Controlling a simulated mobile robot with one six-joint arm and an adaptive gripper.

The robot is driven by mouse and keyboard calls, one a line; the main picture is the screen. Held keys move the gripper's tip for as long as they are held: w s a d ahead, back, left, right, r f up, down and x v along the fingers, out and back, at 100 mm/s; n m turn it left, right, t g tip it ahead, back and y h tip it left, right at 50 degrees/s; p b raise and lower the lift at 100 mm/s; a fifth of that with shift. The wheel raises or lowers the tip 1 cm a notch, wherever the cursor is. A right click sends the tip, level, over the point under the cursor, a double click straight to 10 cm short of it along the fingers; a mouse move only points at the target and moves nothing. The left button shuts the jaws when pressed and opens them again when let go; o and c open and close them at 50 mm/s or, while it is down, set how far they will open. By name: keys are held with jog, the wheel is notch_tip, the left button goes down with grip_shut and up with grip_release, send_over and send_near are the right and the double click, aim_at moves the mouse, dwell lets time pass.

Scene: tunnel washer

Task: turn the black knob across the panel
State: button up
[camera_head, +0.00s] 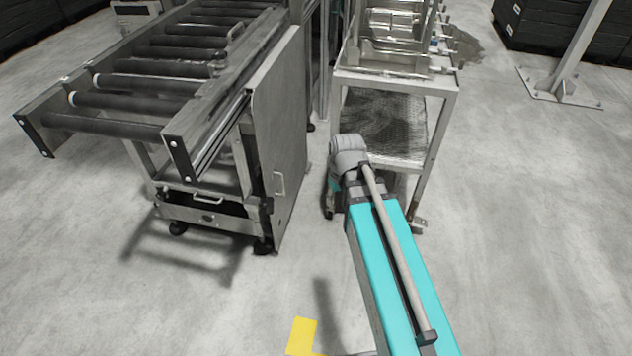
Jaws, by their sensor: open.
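I cannot make out a black knob in the head view. A flat grey panel (277,125) stands upright on the right side of the roller conveyor, with a small pale handle (280,184) low on its face. My teal arm reaches up from the bottom right to a grey joint beside the wheeled rack. My gripper does not show; the arm beyond that joint is hidden or out of sight.
The roller conveyor (137,82) on casters fills the left. A metal rack (393,83) stands behind my arm. A post foot (560,90) is bolted down at the right. A yellow floor mark (301,336) lies at the bottom.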

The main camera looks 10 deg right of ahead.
jog(key=s+d, duration=0.1)
jog(key=s+m, duration=0.1)
jog(key=s, duration=0.1)
jog(key=s+d+m, duration=0.1)
jog(key=shift+s+d+h, duration=0.2)
jog(key=shift+d+h, duration=0.1)
jog(key=shift+h, duration=0.1)
jog(key=shift+a, duration=0.15)
